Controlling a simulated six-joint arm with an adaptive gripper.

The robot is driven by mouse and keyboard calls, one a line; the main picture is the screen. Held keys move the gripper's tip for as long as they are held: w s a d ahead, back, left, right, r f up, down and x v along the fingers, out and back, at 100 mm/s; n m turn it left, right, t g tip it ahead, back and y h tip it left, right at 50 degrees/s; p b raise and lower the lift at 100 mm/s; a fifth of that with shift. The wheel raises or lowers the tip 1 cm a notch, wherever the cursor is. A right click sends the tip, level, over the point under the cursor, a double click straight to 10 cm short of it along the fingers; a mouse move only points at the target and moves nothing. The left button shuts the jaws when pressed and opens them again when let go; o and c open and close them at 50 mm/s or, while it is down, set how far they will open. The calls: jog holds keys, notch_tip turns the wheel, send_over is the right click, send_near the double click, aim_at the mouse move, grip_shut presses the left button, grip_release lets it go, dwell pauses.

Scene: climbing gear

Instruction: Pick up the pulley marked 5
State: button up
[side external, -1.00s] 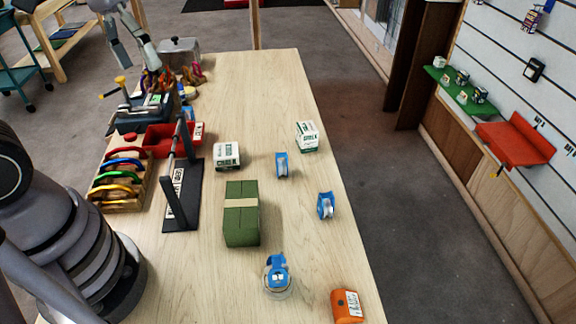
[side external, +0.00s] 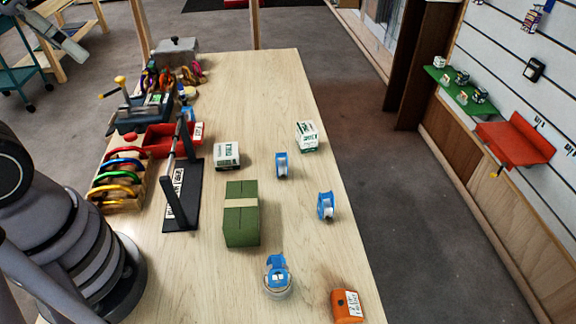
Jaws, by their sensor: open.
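Three blue pulleys are on the wooden table: one (side external: 282,166) near the middle, one (side external: 326,206) by the right edge, and one (side external: 277,268) nearer the front. The front one rests on or against a pale round object (side external: 278,289). The first two stand upright and apart from other things. Their markings are too small to read, so I cannot tell which is marked 5. My gripper (side external: 70,46) is partly in view at the upper left, beyond the table's left side, far from all three pulleys. It is open, and I see nothing in it.
A green box (side external: 242,222) stands left of the pulleys. White chalk boxes (side external: 227,155) (side external: 307,136) stand behind it. A black stand with a bar (side external: 184,205), a carabiner rack (side external: 120,192) and a red bin (side external: 160,140) fill the left. An orange block (side external: 346,305) is at front right.

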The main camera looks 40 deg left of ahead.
jog(key=shift+c, duration=0.8)
